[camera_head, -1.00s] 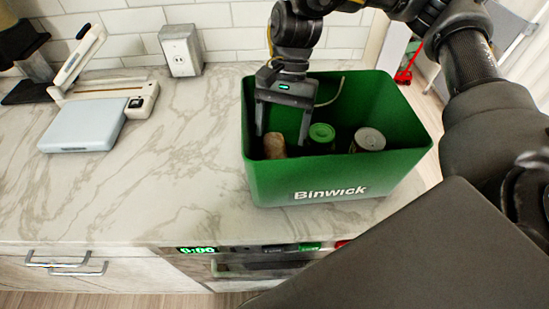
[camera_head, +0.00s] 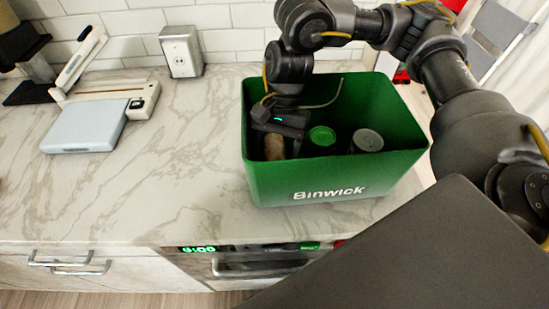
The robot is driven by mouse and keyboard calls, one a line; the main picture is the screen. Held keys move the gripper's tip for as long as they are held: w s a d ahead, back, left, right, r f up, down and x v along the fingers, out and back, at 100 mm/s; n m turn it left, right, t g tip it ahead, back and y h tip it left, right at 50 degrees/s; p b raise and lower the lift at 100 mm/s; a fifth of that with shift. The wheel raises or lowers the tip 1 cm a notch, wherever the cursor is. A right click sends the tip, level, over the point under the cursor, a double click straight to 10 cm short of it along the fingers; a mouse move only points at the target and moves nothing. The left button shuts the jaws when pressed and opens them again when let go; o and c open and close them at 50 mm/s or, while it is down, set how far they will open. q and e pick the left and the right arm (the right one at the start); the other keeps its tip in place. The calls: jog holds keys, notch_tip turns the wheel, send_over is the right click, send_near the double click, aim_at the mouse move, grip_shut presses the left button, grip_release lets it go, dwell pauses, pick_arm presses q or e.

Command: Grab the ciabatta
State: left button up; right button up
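The ciabatta (camera_head: 274,148) is a small tan-brown loaf standing in the left part of the green bin (camera_head: 335,178) marked "Binwick". My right gripper (camera_head: 276,151) is down inside the bin, over the ciabatta. Its fingers are apart, one on each side of the loaf, and no firm contact shows. The lower end of the ciabatta and the fingertips are partly hidden by the bin's front wall and shadow. My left gripper is not in view.
A green-lidded jar (camera_head: 322,136) stands in the bin just right of my gripper, and a grey-topped can (camera_head: 368,140) stands farther right. The bin walls surround the gripper. A white-and-blue device (camera_head: 86,125) and a socket box (camera_head: 181,52) are on the left; the counter between is clear.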

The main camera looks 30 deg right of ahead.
aim_at(276, 152)
jog(key=c, duration=0.7)
jog(key=shift+r, duration=0.1)
jog(key=shift+r, duration=5.1)
